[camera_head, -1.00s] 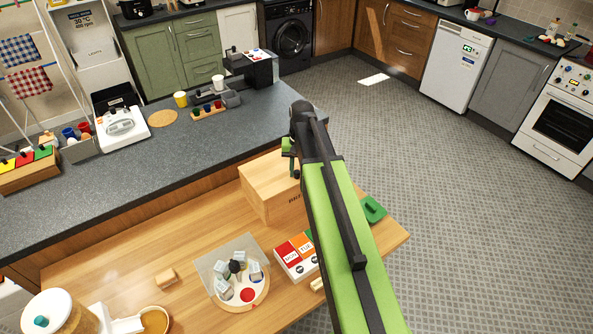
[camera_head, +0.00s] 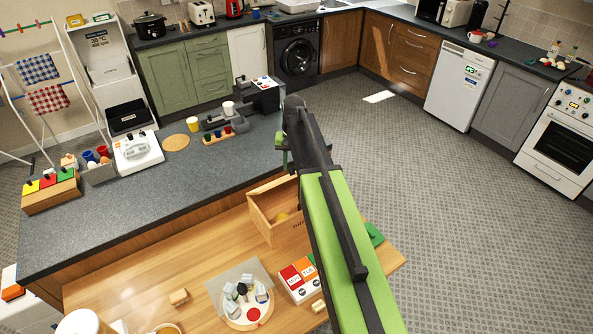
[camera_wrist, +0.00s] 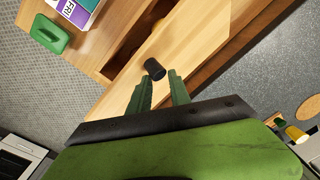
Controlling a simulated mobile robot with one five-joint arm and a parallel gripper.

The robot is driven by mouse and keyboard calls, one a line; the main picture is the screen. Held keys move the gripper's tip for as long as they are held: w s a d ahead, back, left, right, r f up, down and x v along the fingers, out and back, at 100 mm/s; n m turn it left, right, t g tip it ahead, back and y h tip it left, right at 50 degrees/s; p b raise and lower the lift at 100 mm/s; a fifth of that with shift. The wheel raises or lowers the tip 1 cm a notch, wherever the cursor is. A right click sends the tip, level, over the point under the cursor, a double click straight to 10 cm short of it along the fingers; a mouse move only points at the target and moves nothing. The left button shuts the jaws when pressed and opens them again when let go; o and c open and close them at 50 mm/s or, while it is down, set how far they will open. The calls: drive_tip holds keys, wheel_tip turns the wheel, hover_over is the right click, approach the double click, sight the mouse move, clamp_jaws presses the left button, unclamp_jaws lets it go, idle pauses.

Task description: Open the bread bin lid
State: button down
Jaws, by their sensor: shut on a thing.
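The wooden bread bin (camera_head: 268,222) stands on the wooden table against the dark worktop. Its top is open, and a yellow thing (camera_head: 282,216) shows inside. In the wrist view, the pale wooden lid (camera_wrist: 190,45) stands away from the dark opening (camera_wrist: 127,42). A black knob (camera_wrist: 154,69) sticks out of the lid at the tips of my green fingers. My gripper (camera_wrist: 160,77) is shut on this knob. In the head view, my gripper (camera_head: 284,150) is above the bin, and my arm hides part of the bin and most of the lid.
A red and orange block calendar (camera_head: 299,278) and a round board with several small items (camera_head: 247,300) stand in front of the bin. A green item (camera_head: 374,234) lies at the table's right end. The worktop (camera_head: 120,205) behind is mostly clear near the bin.

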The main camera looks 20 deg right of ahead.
drive_tip(key=w+a+r+p, duration=0.1)
drive_tip(key=w, duration=0.5)
drive_tip(key=shift+a+r, duration=0.3)
drive_tip(key=shift+a, duration=0.1)
drive_tip(key=c, duration=2.1)
unclamp_jaws()
drive_tip(key=shift+w+a+f, duration=0.1)
drive_tip(key=shift+w, duration=0.2)
drive_tip(key=shift+o, duration=1.3)
drive_tip(key=shift+a, duration=0.25)
drive_tip(key=shift+o, duration=1.2)
drive_tip(key=shift+s+a, duration=0.1)
drive_tip(key=o, duration=0.3)
drive_tip(key=shift+s+d, duration=0.1)
drive_tip(key=shift+d, duration=0.35)
drive_tip(key=shift+a, duration=0.2)
